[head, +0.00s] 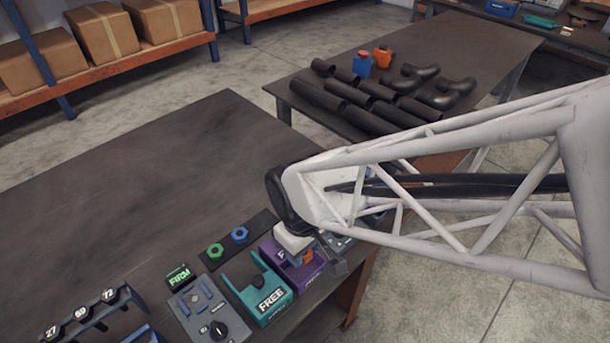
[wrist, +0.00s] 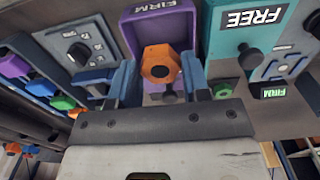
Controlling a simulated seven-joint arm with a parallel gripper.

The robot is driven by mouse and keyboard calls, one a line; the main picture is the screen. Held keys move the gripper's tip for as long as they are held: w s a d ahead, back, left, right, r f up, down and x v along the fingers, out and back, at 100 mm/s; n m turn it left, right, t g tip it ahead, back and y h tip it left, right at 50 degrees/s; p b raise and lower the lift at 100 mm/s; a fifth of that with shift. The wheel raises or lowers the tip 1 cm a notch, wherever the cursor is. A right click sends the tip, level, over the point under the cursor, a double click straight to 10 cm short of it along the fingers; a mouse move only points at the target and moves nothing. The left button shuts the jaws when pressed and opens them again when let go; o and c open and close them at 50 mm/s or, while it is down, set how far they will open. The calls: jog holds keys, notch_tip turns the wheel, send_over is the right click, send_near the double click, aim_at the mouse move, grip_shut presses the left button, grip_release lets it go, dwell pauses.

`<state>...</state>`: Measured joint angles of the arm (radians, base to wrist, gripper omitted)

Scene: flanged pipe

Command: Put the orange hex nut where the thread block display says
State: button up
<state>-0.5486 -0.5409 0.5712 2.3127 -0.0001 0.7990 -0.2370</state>
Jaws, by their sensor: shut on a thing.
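The orange hex nut (wrist: 160,62) is held between the fingers of my gripper (wrist: 160,72); it also shows in the head view (head: 307,256). My gripper is shut on it at the purple block (wrist: 164,22), which is labelled FIRM. I cannot tell whether the nut rests on the block or hangs just above it. The teal block (head: 268,300), labelled FREE, stands beside the purple one. A small display (head: 178,276) with green letters reads FIRM; it also shows in the wrist view (wrist: 274,92). My wrist hides part of the purple block in the head view.
A green nut (head: 215,250) and a blue nut (head: 239,234) lie on a dark strip behind the blocks. A grey dial box (head: 208,312) and a numbered rack (head: 85,315) stand left. The far left tabletop is clear. Dark pipes (head: 370,100) lie on another table.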

jog(key=shift+f, duration=1.35)
jog(key=shift+f, duration=1.35)
dwell(0.9)
jog(key=o, duration=0.9)
jog(key=shift+c, duration=0.8)
jog(key=shift+o, duration=0.5)
jog(key=shift+r, duration=0.1)
